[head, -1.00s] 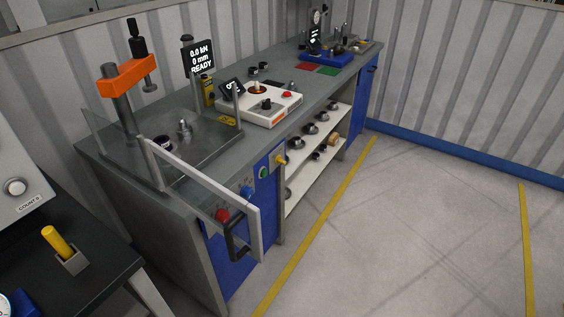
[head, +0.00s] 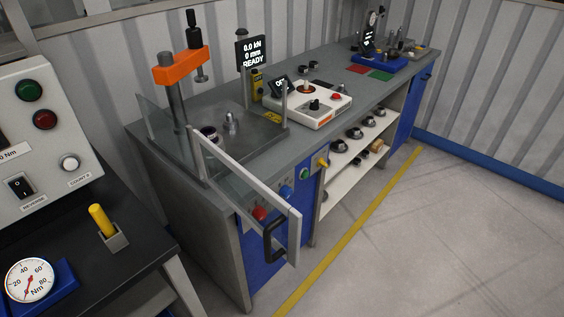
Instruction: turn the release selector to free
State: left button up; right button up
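No label reading release or free is legible, so I cannot tell which control is the release selector. On the front of the grey bench there is a yellow knob (head: 322,163), a green button (head: 304,174), a blue control (head: 286,191) and a red button (head: 259,213). The blue and red ones sit behind the clear guard door. Neither of my grippers is in view.
The guard door (head: 250,185) with its black handle (head: 272,240) sticks out past the bench front. An orange-headed press (head: 178,70) stands behind it. A dark table (head: 75,230) at left holds a grey control box (head: 40,130) and a dial gauge (head: 30,280). The floor at right is clear.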

aim_at(321, 162)
jog(key=i+l+u, duration=0.15)
jog(key=l+u, duration=0.15)
jog(key=i+l+u, duration=0.1)
jog(key=l+u, duration=0.15)
jog(key=l, duration=0.15)
jog(key=i+l+u, duration=0.1)
jog(key=l+u, duration=0.5)
jog(key=l, duration=0.15)
